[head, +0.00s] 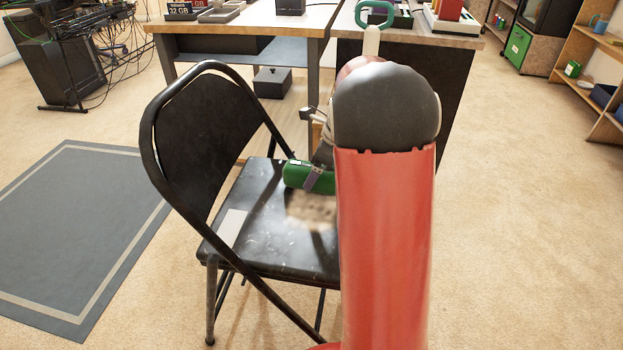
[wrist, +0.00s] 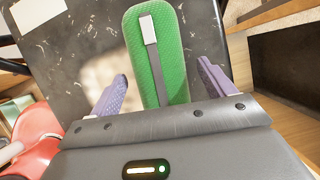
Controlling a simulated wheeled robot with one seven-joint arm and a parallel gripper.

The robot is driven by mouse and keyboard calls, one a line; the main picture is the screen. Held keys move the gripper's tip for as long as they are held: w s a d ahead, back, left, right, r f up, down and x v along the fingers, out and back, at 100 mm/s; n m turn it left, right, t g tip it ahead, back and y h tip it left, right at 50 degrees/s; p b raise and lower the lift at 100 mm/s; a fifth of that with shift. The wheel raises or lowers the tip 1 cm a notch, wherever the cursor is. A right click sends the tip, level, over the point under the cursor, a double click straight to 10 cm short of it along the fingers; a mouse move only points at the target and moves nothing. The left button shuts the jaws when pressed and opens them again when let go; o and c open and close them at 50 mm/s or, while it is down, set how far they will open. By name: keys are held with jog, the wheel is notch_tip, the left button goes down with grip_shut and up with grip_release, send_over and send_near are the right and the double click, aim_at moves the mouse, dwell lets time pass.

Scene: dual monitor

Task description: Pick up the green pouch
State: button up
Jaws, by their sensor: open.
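The green pouch (head: 298,174) lies on the black seat of a folding chair (head: 262,242). In the wrist view the pouch (wrist: 176,65) is a long rounded green shape with a grey strap and a pale tab along its middle. My gripper (wrist: 166,88) is open, with one purple finger on each side of the pouch's lower part. There is a gap between each finger and the pouch. In the head view my gripper (head: 318,178) is at the pouch, and my red arm hides part of the seat and the chair's right side.
The chair's curved backrest (head: 212,125) rises to the left of the pouch. A wooden-topped desk (head: 240,24) stands behind the chair, and a second table (head: 455,40) is beside it. A grey mat (head: 70,235) lies on the floor at left. The carpet at right is clear.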

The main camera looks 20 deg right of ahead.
jog(key=shift+x, duration=1.35)
jog(key=shift+f, duration=0.25)
jog(key=c, duration=1.1)
